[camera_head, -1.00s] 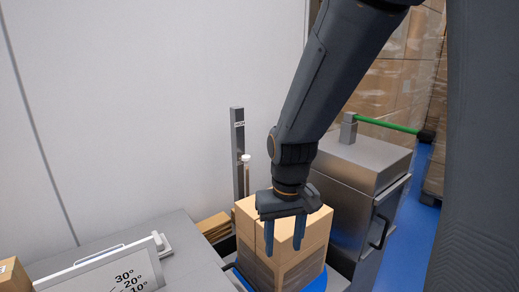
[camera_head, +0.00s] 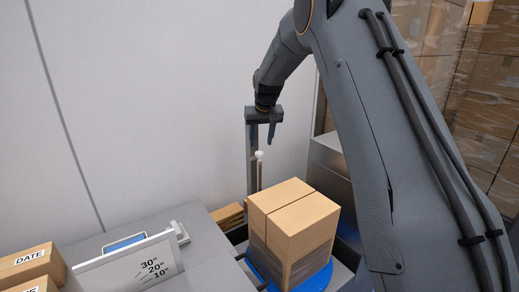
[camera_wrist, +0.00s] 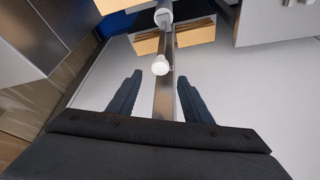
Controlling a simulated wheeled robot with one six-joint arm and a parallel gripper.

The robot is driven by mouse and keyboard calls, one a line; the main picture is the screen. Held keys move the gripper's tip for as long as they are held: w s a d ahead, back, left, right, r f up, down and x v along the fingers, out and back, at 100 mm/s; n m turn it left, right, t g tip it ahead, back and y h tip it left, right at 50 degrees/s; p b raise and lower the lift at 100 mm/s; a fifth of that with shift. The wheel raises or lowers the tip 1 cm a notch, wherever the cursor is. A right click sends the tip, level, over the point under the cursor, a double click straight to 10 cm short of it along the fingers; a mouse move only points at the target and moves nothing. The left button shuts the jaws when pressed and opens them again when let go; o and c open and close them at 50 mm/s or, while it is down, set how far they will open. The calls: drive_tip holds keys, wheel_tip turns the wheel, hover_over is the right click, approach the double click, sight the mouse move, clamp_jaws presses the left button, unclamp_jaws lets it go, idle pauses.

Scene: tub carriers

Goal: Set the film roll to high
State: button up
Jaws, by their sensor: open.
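The metal post (camera_head: 252,165) stands upright against the pale wall behind the wrapped carton stack. A thin rod with a white knob (camera_head: 259,155) on top rises at its front; the knob also shows in the wrist view (camera_wrist: 160,66). A white round piece (camera_wrist: 163,17), possibly the film roll, sits further along the post in the wrist view; in the head view the carton stack hides the lower part. My gripper (camera_head: 262,132) is open and empty, pointing down at the top of the post, just above the knob. In the wrist view its fingers straddle the post.
The carton stack (camera_head: 293,225), partly wrapped in film, stands on a blue turntable (camera_head: 318,279) in front of the post. A grey bench with an angle-marked panel (camera_head: 130,262) is at the left. A metal cabinet (camera_head: 330,160) stands behind my arm.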

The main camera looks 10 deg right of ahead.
sight(259, 152)
drive_tip(key=shift+p+x, duration=0.7)
drive_tip(key=shift+x, duration=2.4)
clamp_jaws()
